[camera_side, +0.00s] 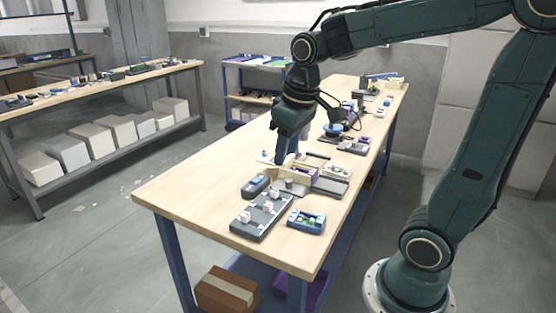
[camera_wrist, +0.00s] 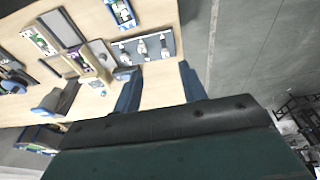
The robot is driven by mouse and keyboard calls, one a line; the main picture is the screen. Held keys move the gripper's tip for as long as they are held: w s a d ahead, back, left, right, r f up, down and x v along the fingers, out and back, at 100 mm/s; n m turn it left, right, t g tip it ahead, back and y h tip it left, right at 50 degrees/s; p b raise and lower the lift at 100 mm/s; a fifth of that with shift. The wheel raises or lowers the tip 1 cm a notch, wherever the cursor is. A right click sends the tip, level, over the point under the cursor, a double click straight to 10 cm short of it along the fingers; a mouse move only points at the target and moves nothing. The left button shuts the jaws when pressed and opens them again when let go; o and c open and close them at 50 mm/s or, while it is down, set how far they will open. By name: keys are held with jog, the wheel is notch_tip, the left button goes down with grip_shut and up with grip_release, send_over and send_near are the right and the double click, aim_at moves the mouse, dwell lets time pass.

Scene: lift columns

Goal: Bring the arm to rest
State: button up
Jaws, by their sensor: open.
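My gripper (camera_side: 287,150) hangs from my green arm over the wooden workbench (camera_side: 200,195), pointing down just behind a tan box (camera_side: 299,173). In the wrist view its two blue fingers (camera_wrist: 160,88) stand apart with nothing seen between them. A grey plate (camera_side: 250,222) with several pale pieces on it lies at the near end of the bench; it also shows in the wrist view (camera_wrist: 160,36) beyond the fingers. I cannot tell whether the fingertips touch anything.
A blue tray (camera_side: 306,229) with green parts lies right of the plate. A dark blue-grey item (camera_side: 256,185) lies behind the plate. Grey trays (camera_side: 330,187) and several small parts fill the bench further back. The bench's near left area is clear.

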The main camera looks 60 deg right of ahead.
jog(key=s+a+t, duration=0.3)
jog(key=s+a, duration=0.2)
jog(key=s, duration=0.6)
jog(key=shift+s+r, duration=0.3)
jog(key=shift+s, duration=0.1)
